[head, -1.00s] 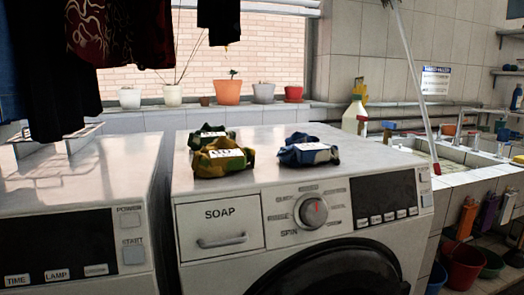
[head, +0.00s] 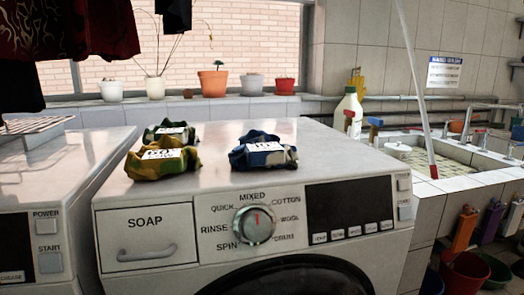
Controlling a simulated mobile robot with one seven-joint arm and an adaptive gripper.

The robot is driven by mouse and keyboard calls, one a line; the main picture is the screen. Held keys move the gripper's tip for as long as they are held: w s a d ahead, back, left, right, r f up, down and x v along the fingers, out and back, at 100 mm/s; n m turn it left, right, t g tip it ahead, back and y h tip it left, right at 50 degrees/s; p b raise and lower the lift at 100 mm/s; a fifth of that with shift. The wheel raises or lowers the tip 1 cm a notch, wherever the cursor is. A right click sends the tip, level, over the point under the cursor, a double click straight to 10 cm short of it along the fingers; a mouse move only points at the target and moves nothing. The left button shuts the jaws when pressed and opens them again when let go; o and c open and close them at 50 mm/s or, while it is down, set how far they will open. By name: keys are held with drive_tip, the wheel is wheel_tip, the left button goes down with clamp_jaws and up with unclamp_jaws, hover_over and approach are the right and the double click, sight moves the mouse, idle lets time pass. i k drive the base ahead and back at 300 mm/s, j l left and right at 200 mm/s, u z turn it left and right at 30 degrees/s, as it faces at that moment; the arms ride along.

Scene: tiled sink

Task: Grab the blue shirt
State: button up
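The blue shirt (head: 262,153) is a crumpled bundle with a white label on top. It lies on the white washing machine's top (head: 315,150), near its front edge and above the dial. A yellow-green bundle (head: 163,164) with a white label lies to its left, apart from it. A darker green bundle (head: 172,131) with a white label sits just behind the yellow one. My gripper is not in view.
A second machine (head: 50,175) stands at the left with a wire rack (head: 35,126) on it. Dark clothes (head: 70,28) hang at upper left. A white bottle (head: 348,112), a tiled sink (head: 445,155) and a leaning pole (head: 415,80) are at right. The machine top right of the blue shirt is clear.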

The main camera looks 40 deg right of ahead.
sight(257, 148)
drive_tip(key=l+u, duration=0.1)
drive_tip(key=l, duration=0.3)
drive_tip(key=k+l+u, duration=0.1)
drive_tip(key=l, duration=0.3)
drive_tip(key=k+l+u, duration=0.1)
drive_tip(key=l, duration=0.25)
drive_tip(key=k+l, duration=0.1)
drive_tip(key=l, duration=0.3)
drive_tip(key=k+l, duration=0.15)
drive_tip(key=l, duration=0.3)
drive_tip(key=k+l, duration=0.1)
drive_tip(key=l, duration=0.3)
drive_tip(key=k+l, duration=0.1)
drive_tip(key=l, duration=0.3)
drive_tip(key=k+l+u, duration=0.1)
drive_tip(key=l, duration=0.3)
drive_tip(key=k+l, duration=0.15)
drive_tip(key=l, duration=0.3)
drive_tip(key=k+l, duration=0.15)
drive_tip(key=l, duration=0.25)
drive_tip(key=i, duration=0.5)
